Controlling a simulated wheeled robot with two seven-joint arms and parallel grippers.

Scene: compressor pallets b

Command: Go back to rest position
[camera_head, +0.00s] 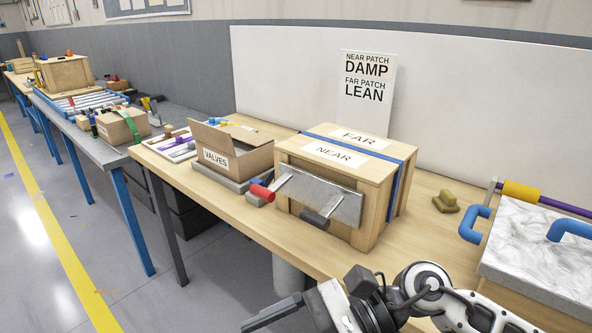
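My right arm comes in at the lower right, in front of the wooden table (435,245). Its gripper (272,312) points left near the bottom edge, over the floor in front of the table. One dark finger shows clearly; the rest is cut off by the frame, so I cannot tell its opening. I see nothing held in the visible part. My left gripper is not in view.
A wooden crate (375,208) labelled FAR and NEAR stands on the table with a metal plate (322,200) at its front. Left is a VALVES box (238,162). Right are a sponge-like block (446,201) and a grey slab (540,250) with blue handles.

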